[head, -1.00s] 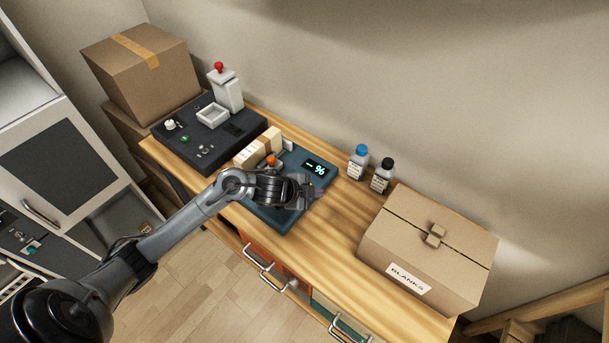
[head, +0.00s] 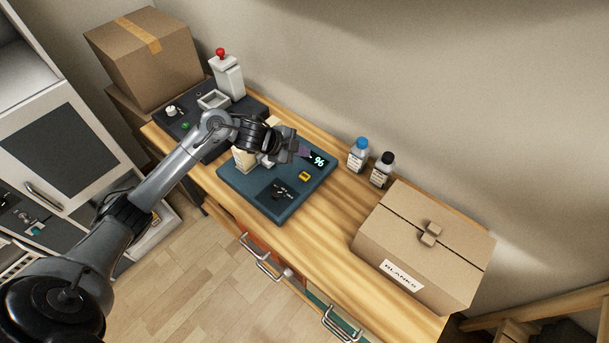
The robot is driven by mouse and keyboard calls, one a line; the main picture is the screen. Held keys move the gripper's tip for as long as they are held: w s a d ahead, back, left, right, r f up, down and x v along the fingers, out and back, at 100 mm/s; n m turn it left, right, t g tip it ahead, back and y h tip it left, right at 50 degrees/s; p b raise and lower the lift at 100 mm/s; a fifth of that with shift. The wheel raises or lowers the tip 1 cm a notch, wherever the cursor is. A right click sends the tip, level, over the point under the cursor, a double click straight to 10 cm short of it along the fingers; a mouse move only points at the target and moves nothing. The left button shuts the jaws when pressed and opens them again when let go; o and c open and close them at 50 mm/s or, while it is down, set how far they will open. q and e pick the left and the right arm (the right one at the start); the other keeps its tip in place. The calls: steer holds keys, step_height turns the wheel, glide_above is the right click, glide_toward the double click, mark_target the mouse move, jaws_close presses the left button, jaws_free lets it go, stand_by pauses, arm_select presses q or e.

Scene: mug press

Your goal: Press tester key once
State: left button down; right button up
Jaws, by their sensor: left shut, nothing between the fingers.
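The teal tester (head: 240,184) lies on the wooden bench, with a lit display (head: 319,160) at its far right. My left gripper (head: 302,152) is shut and empty over the back part of the tester, up and left of the yellow key. Whether it touches anything there I cannot tell. My right gripper is not in view.
A dark press unit (head: 190,135) with a red-knobbed white column (head: 228,78) stands left of the tester. Two bottles (head: 357,156) and a "BLANKS" carton (head: 425,245) are to the right. Another carton (head: 145,60) is at the back left. Bare bench (head: 335,215) lies between tester and carton.

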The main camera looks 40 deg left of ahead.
arm_select(q)
steer(key=b, duration=0.7)
glide_above(302, 177)
step_height(302, 177, down, 7)
steer(key=shift+r, duration=0.2)
steer(key=shift+f+b, duration=0.3)
steer(key=shift+f, duration=0.75)
stand_by(0.7)
steer(key=shift+f, duration=0.15)
steer(key=shift+f, duration=0.3)
